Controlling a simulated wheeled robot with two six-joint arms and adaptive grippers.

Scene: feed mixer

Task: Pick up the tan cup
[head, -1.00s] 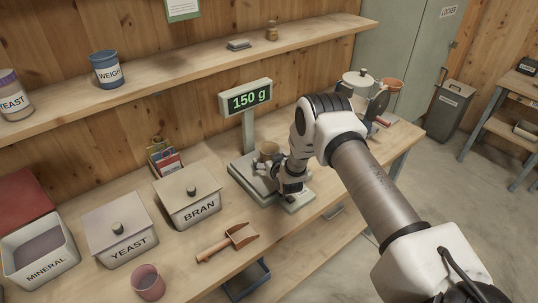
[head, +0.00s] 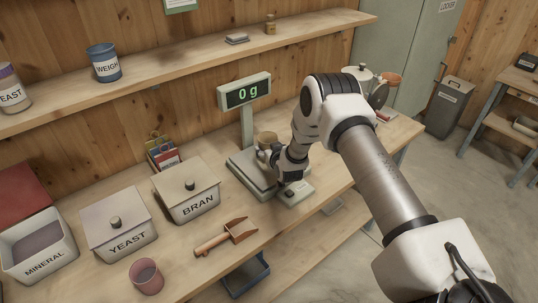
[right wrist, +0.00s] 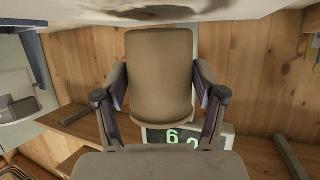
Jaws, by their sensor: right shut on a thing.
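The tan cup (head: 266,139) is held above the scale (head: 247,170) on the bench, partly hidden by my right gripper (head: 274,154). In the right wrist view the cup (right wrist: 160,75) sits between the two fingers of the gripper (right wrist: 162,92), which press on its sides. The scale's display (head: 245,94) reads 0 g. My left gripper is not in view.
A wooden scoop (head: 226,238) and a pink cup (head: 146,276) are on the bench front. The bran bin (head: 190,205), yeast bin (head: 127,239) and mineral bin (head: 44,256) stand left. A shelf (head: 190,66) runs behind.

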